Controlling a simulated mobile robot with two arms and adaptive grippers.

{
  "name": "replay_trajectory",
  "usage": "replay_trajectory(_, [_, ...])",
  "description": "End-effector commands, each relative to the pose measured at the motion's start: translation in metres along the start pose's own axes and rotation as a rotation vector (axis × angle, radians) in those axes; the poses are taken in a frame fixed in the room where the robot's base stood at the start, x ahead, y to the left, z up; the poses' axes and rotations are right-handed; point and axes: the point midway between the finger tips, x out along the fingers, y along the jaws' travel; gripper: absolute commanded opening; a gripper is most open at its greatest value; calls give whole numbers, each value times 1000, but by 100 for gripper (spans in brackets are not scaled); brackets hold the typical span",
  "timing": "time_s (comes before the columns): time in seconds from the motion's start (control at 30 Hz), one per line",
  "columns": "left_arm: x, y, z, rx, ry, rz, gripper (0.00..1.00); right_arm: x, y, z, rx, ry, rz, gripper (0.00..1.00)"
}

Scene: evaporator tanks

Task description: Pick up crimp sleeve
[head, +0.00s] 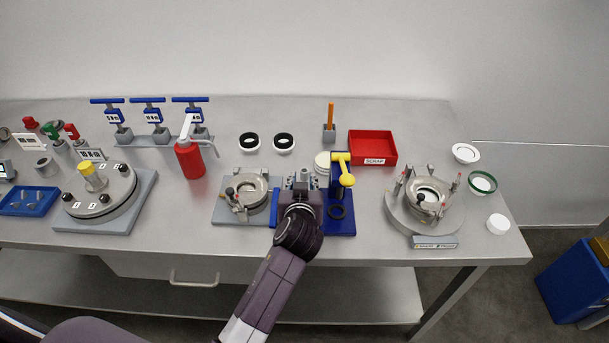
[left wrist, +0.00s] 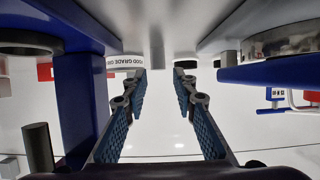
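I cannot pick out the crimp sleeve for certain. Small grey cylindrical parts (head: 41,197) lie in a blue tray at the far left in the head view, too small to identify. My left gripper (head: 301,184) is at the blue press stand (head: 343,222), beside its yellow-handled lever (head: 344,170). In the left wrist view, its two blue-padded fingers (left wrist: 160,95) are apart, with nothing visible held between them. Blue press parts (left wrist: 80,100) stand close around the fingers there. My gripper and wrist hide part of the stand. My right gripper is not in view.
A grey fixture (head: 228,213) stands left of the gripper, and a round clamp fixture (head: 397,212) stands to the right. The front strip is mostly clear.

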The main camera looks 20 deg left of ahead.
Motion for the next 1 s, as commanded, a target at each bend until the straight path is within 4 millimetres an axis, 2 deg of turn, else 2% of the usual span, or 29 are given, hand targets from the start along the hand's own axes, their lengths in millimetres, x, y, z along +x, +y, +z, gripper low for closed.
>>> replay_trajectory(0.37, [25, 1, -3, 1, 0, 0, 26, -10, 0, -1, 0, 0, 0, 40])
replay_trajectory(0.7, [61, 3, 0, 2, 0, 0, 26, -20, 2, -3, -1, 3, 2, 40])
replay_trajectory(1.0, [68, 3, 1, 0, -1, 0, 26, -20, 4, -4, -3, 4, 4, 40])
